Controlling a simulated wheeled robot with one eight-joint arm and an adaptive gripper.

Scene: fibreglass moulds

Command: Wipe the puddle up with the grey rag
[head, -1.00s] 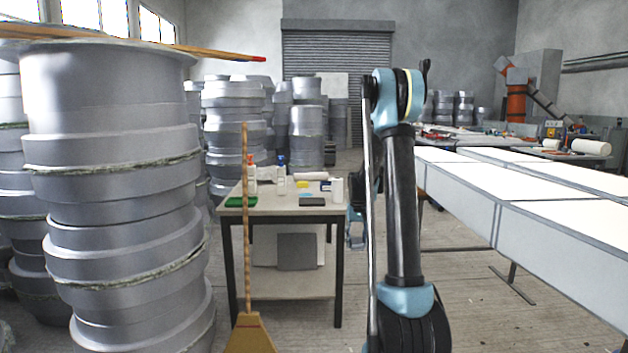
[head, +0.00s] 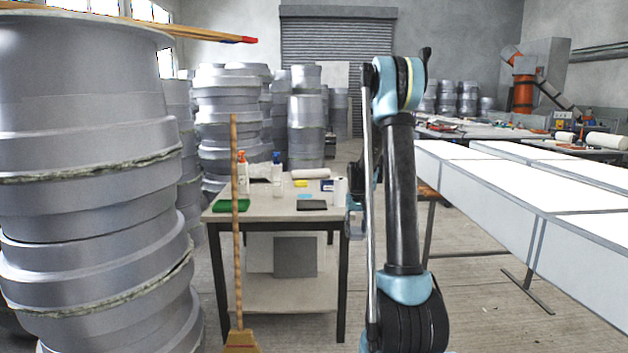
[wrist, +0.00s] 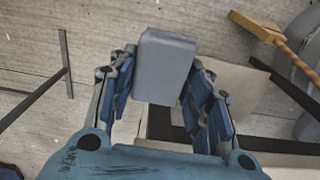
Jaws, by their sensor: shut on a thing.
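A grey block-shaped thing (wrist: 165,66), which looks like the folded grey rag, is between the fingers of my gripper (wrist: 163,72) in the wrist view. In the head view a small pale blue patch (head: 304,196), probably the puddle, lies on the worktable (head: 265,213). My gripper is mostly hidden behind my arm in the head view, near the table's right edge.
On the table are a green thing (head: 231,205), bottles (head: 277,169), a yellow thing (head: 300,183), a dark flat thing (head: 312,205) and a white roll (head: 311,173). A broom (head: 237,230) stands before it. Mould stacks (head: 90,180) crowd the left; a long white bench (head: 500,195) is right.

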